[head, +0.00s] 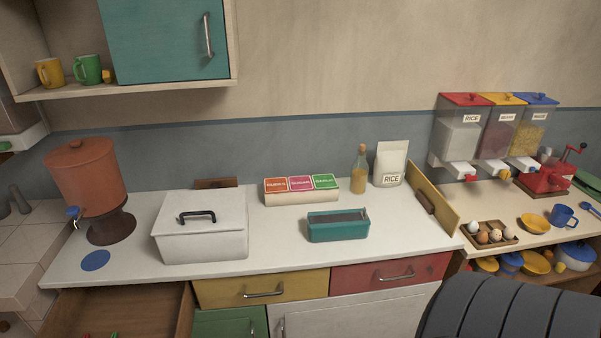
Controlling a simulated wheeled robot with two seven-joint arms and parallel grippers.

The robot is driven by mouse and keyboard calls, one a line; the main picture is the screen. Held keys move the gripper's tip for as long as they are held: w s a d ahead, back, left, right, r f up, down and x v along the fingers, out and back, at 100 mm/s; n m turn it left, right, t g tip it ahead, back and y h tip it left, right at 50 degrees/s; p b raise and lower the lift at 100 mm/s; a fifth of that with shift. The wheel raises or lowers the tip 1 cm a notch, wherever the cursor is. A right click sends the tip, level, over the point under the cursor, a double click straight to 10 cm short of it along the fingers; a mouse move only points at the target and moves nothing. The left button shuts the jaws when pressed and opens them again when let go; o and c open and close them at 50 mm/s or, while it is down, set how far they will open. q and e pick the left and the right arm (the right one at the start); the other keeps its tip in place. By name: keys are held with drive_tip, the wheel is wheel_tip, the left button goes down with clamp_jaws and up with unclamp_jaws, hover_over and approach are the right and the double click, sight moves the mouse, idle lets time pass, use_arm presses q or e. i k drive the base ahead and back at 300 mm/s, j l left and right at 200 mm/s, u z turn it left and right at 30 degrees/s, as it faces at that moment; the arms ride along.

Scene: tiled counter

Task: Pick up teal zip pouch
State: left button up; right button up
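A teal, box-shaped item (338,231) with a dark grey strip along its top sits on the white counter, right of centre and near the front edge. It is the only loose teal thing on the counter and fits the teal zip pouch, but I cannot make out a zip. Nothing covers it. Neither of my grippers is in view.
A white lidded box (203,244) stands to the left. A carton of packets (301,199), a bottle (358,170) and a rice bag (390,163) stand behind. A drawer (120,312) is open at lower left. Counter around the teal item is clear.

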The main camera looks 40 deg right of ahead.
sight(323, 227)
drive_tip(key=z, duration=1.65)
drive_tip(key=k+l, duration=0.1)
drive_tip(key=l, duration=0.2)
drive_tip(key=k+l, duration=0.1)
drive_tip(key=l, duration=0.2)
drive_tip(key=k+l, duration=0.1)
drive_tip(key=l, duration=0.25)
drive_tip(key=z, duration=0.05)
